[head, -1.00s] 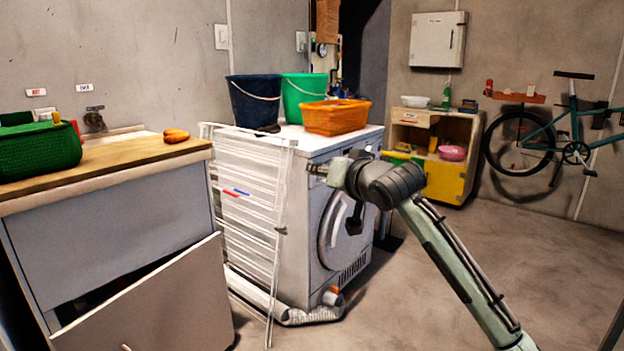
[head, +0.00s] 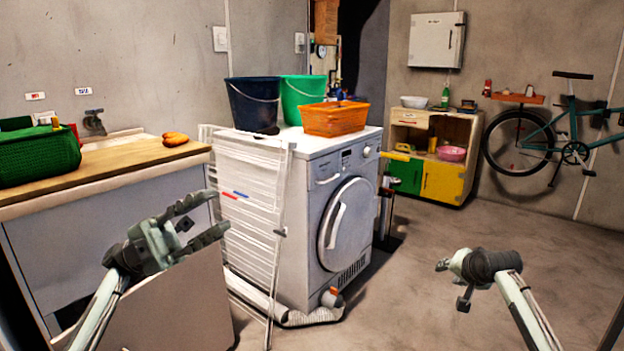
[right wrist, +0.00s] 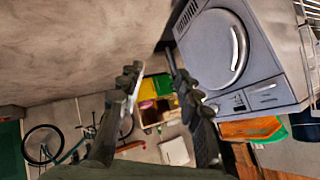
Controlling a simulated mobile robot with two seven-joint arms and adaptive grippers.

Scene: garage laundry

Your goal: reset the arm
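My left gripper (head: 216,213) is in the head view at lower left, in front of the cabinet and drying rack. Its fingers are spread apart with nothing between them. My right gripper (head: 442,265) is at lower right, over bare floor and apart from the washing machine (head: 345,215). Its fingers are mostly hidden by the wrist in the head view. In the right wrist view the right gripper (right wrist: 155,78) shows two fingers apart with an empty gap. The washing machine's door is shut.
A white drying rack (head: 250,180) leans at the machine's left side. A wooden counter (head: 110,165) with a green basket (head: 40,155) stands at left, its cabinet door (head: 180,310) tilted open. An orange basket (head: 335,118) sits on the machine. The floor at right is clear.

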